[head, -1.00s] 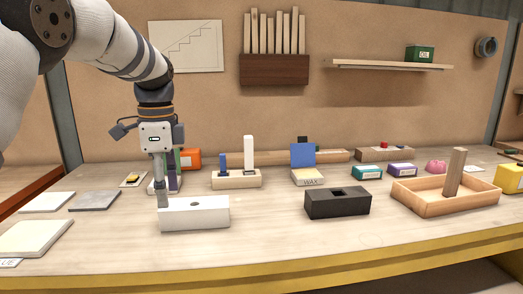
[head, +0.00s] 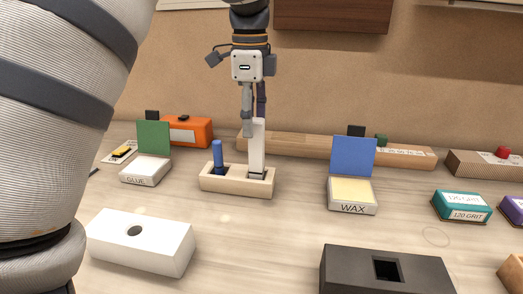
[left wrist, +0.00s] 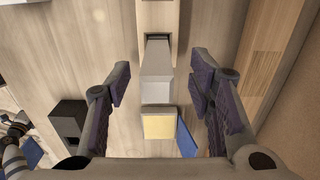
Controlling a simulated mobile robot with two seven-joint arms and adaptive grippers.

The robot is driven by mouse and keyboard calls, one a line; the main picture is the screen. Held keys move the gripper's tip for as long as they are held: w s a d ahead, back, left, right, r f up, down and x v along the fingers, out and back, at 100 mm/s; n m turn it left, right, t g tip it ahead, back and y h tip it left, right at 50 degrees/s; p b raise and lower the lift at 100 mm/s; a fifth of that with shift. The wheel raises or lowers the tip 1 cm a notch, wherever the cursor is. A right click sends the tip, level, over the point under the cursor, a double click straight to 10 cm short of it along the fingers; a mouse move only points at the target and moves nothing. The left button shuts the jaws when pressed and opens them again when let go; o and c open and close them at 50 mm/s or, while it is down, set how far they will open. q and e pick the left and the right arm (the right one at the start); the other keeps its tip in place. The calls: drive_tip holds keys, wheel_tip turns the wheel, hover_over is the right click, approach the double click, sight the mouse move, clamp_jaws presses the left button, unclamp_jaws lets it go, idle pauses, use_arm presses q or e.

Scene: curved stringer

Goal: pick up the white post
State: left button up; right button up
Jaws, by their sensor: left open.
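The white post (head: 257,150) stands upright in the right slot of a light wooden holder (head: 237,187). In the left wrist view the post (left wrist: 157,75) shows from above, between the two fingers. My left gripper (head: 253,105) is over the holder, pointing down, with its fingers at the post's upper part. It is open, and the left wrist view shows gaps on both sides of the post (left wrist: 158,85). A short blue post (head: 217,157) stands in the left slot. A dark, small part of my right arm shows at the left wrist view's lower left edge; its jaws are unclear.
A glue box with green lid (head: 153,138) is left of the holder, and a wax box with blue lid (head: 353,155) is right of it. A white block (head: 150,240) with a round hole and a black block (head: 385,275) with a square hole are in front. A long wooden bar (head: 310,148) lies behind.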

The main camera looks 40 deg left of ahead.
sight(256, 150)
use_arm(q)
drive_tip(key=f, duration=0.4)
drive_tip(key=d+f, duration=0.1)
drive_tip(key=f, duration=0.1)
drive_tip(key=shift+f, duration=0.35)
drive_tip(key=shift+w+f, duration=0.1)
drive_tip(key=shift+f, duration=0.2)
clamp_jaws()
